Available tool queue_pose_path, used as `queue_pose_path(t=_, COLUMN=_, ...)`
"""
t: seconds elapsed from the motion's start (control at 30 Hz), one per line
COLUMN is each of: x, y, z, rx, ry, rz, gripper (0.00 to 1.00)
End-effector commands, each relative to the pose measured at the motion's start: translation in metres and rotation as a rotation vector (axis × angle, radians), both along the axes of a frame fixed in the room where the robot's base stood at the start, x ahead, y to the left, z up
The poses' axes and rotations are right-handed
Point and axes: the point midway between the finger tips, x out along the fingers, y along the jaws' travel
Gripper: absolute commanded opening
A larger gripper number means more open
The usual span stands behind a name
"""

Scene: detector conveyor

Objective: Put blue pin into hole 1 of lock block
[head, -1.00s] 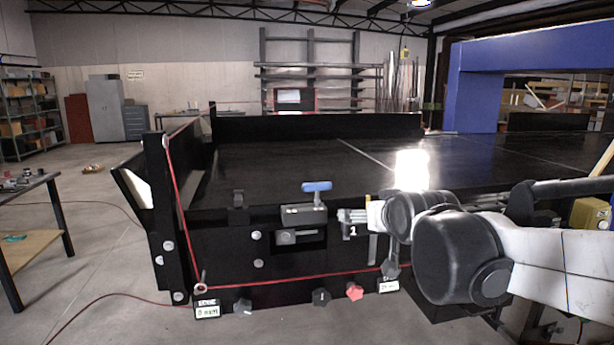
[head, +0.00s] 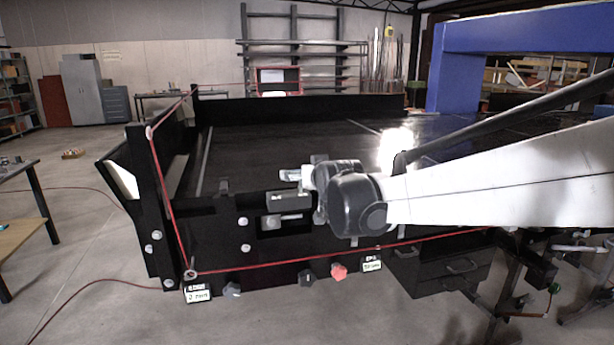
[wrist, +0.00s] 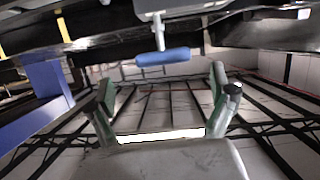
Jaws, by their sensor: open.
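The blue pin's rounded handle (wrist: 162,57) shows in the wrist view, with its grey stem running to a pale block (wrist: 160,8) at the picture's top edge. My gripper (wrist: 162,78) is open, one finger on each side of the handle's line. The handle lies near the fingertips, and no finger visibly touches it. In the head view my gripper (head: 291,174) is just above the dark lock block (head: 290,201) on the conveyor's front side, and the blue handle is hidden behind it. Hole 1 cannot be made out.
A red cord (head: 300,262) runs along the conveyor front. A red knob (head: 339,271) and grey knobs sit below it, between two small labels (head: 197,292). The dark conveyor top (head: 260,150) is clear. A blue gantry (head: 530,35) stands at the right.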

Motion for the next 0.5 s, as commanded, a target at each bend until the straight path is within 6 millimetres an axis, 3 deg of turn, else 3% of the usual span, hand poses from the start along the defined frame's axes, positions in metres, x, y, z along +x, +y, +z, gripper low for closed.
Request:
queue_pose_path(t=0.33, x=0.017, y=0.006, z=-0.005, rx=0.000, ry=0.000, rz=0.000, gripper=0.90)
queue_pose_path(t=0.5, x=0.034, y=0.015, z=-0.009, rx=-0.001, ry=0.000, rz=0.001, gripper=0.90)
